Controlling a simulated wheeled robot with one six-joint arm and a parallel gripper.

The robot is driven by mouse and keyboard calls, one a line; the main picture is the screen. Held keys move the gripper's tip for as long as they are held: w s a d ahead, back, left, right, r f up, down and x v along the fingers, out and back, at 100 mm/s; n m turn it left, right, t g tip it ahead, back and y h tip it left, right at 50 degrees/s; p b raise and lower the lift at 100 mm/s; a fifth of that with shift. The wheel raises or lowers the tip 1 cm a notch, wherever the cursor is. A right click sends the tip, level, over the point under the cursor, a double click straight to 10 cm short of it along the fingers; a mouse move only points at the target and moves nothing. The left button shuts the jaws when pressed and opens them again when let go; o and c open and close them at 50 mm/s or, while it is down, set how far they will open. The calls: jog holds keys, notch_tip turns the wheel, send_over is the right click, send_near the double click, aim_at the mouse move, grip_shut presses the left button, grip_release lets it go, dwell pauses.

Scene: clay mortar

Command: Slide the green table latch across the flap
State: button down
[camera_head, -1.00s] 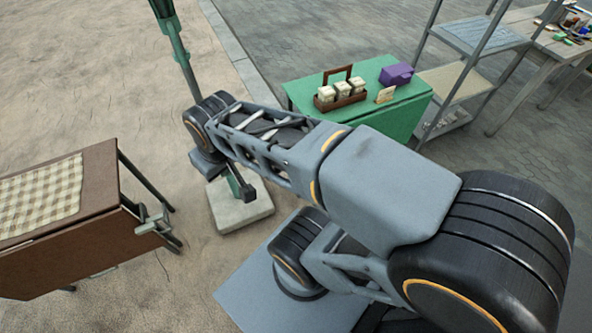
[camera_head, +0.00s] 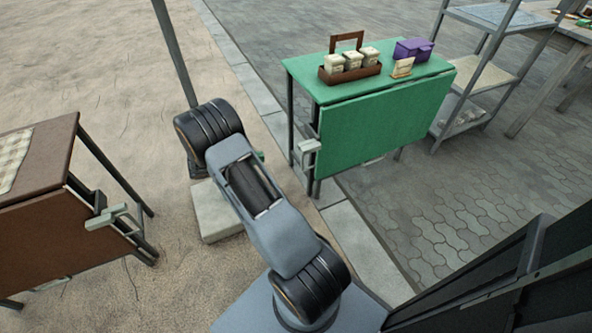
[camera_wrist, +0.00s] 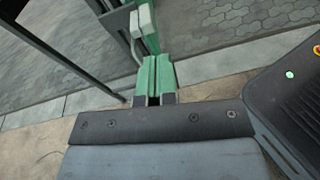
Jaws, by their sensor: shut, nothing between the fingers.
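The green table (camera_head: 385,125) stands at the upper middle of the head view, its green flap hanging down in front. A pale grey latch (camera_head: 308,147) sits at the table's left end, beside the flap's edge. In the wrist view the pale latch (camera_wrist: 135,28) is just beyond my fingertips; I cannot tell whether they touch it. My gripper (camera_wrist: 154,62) shows there as two green fingers side by side, shut and empty. In the head view my arm hides most of the gripper; a small green bit shows left of the latch.
A brown table (camera_head: 40,215) with a similar pale latch (camera_head: 112,216) stands at left. A pole rises from a pale block (camera_head: 215,215) behind my arm. A caddy (camera_head: 350,72) of jars, a small card and a purple box (camera_head: 413,50) are on the green table. Shelves (camera_head: 470,95) stand right.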

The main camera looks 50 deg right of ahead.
aim_at(302, 153)
notch_tip(302, 153, down, 7)
jog(key=w+d+n+h+b, duration=0.1)
jog(key=n+h+b, duration=0.1)
jog(key=shift+w+d+f, duration=0.15)
jog(key=shift+w+d, duration=0.1)
jog(key=b+x, duration=0.4)
jog(key=x, duration=0.8)
jog(key=shift+d, duration=0.3)
jog(key=shift+s+d, duration=0.3)
jog(key=shift+d, duration=0.35)
